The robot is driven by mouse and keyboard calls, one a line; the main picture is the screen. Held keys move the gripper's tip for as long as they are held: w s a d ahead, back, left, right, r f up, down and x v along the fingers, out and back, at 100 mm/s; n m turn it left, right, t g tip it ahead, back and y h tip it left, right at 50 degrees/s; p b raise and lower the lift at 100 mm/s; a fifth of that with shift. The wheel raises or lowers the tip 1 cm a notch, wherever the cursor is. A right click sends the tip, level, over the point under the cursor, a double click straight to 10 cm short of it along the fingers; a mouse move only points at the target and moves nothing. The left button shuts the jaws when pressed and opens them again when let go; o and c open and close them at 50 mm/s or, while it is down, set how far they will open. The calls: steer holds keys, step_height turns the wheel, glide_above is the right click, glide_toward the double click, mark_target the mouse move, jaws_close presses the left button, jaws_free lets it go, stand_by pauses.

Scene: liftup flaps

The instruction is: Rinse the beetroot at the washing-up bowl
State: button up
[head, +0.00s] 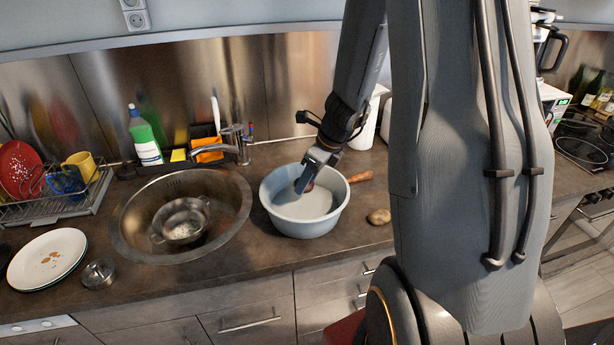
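The washing-up bowl (272,207) is light grey-blue and stands on the counter right of the sink, with pale water inside. My gripper (304,184) reaches down into the bowl from above, near its back middle. A small dark red part of the beetroot (308,187) shows at the fingertips. My gripper appears shut on it, with the fingers hiding most of it. The beetroot is at or just above the water; I cannot tell which.
A round steel sink (128,229) with a colander (182,226) lies left of the bowl. A faucet (240,145) stands behind. A wooden handle (360,177) and a potato (379,217) are at the bowl's right. Plates (47,258) and a dish rack (60,208) are at left.

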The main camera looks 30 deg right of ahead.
steer(key=shift+f+b, duration=4.2)
steer(key=shift+b, duration=0.1)
steer(key=shift+r, duration=0.15)
step_height(320, 180, up, 10)
steer(key=p, duration=1.1)
steer(key=shift+r, duration=1.05)
steer(key=shift+r, duration=0.1)
steer(key=shift+r, duration=1.9)
